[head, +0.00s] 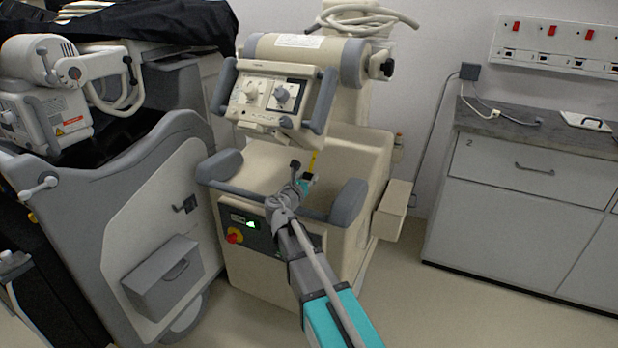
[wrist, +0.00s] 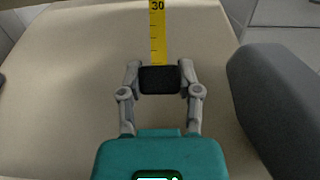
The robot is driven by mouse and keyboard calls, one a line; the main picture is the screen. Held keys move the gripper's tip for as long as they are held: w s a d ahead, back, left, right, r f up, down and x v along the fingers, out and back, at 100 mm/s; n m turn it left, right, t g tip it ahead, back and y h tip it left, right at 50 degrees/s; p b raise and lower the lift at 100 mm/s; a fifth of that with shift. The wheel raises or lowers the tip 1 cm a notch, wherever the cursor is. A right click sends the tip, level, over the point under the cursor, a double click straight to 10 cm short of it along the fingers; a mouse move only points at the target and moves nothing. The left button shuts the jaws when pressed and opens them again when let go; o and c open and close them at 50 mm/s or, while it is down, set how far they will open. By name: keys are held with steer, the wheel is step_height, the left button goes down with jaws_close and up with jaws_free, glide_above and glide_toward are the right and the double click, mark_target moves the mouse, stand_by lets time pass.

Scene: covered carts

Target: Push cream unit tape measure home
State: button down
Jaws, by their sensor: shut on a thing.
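The cream unit (head: 262,165) stands in the middle of the head view. The tape measure shows in the wrist view as a yellow strip (wrist: 157,35) with black marks and the number 30, running away from a black end block (wrist: 160,80). In the wrist view, my gripper (wrist: 161,82) is shut on the black block, one finger on each side. Where the strip enters the unit is out of the wrist view.
A grey rounded handle (head: 348,202) of the cream unit lies close to the right of my gripper; it looms large in the wrist view (wrist: 280,105). A control panel (head: 275,95) overhangs above. A grey cart (head: 130,215) stands left. Floor is clear at right.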

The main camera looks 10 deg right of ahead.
steer(key=r+p, duration=0.1)
steer(key=w+d, duration=0.1)
steer(key=r+p, duration=0.1)
steer(key=shift+w+d+r+p, duration=0.25)
steer(key=shift+w+r+p, duration=0.05)
steer(key=shift+w+r, duration=0.05)
steer(key=shift+c, duration=1.4)
jaws_free()
steer(key=shift+s+a, duration=0.1)
steer(key=shift+a, duration=0.05)
steer(key=v, duration=1.1)
steer(key=shift+s+a, duration=0.2)
steer(key=shift+s, duration=0.1)
